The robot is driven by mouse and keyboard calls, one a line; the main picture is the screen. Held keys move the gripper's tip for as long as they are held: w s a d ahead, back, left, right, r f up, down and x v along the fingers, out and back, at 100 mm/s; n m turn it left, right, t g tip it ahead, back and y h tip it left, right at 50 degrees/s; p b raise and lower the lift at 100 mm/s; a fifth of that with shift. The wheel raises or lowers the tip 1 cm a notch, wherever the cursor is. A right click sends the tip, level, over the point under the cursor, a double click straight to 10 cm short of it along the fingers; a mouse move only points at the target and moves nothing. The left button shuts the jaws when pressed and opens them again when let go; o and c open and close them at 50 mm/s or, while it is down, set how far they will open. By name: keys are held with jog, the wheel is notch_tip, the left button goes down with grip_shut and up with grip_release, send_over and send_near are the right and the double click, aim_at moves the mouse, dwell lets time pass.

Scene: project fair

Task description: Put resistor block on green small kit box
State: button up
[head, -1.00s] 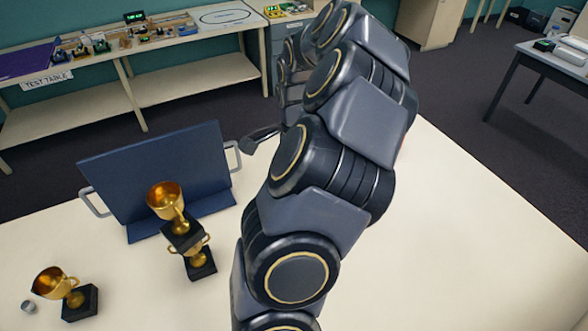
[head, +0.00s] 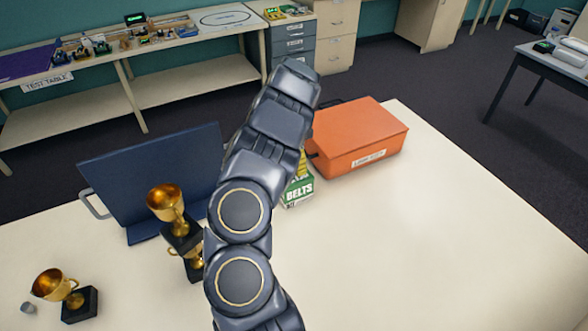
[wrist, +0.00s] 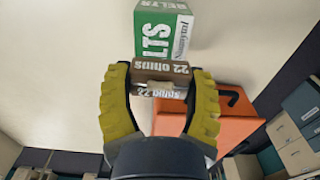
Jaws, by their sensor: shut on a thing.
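The resistor block (wrist: 162,70) is a small brown and silver block marked "22 OHMS". In the wrist view it sits between the yellow pads of my gripper (wrist: 160,92), which is shut on it. The green small kit box (head: 299,192), green and white and marked "BELTS", stands on the table beside the orange case. It also shows in the wrist view (wrist: 150,38), just beyond the block. In the head view my arm hides most of my gripper and the block; a bit of yellow pad shows just above the box. I cannot tell whether block and box touch.
An orange case (head: 362,140) stands right beside the green box; its handle shows in the wrist view. A blue board (head: 150,175) and gold trophies (head: 167,203) (head: 60,287) stand on the left. The table (head: 430,240) is clear at front right.

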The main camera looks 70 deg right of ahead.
jog(key=shift+f, duration=1.5)
jog(key=o, duration=1.1)
jog(key=shift+f, duration=0.15)
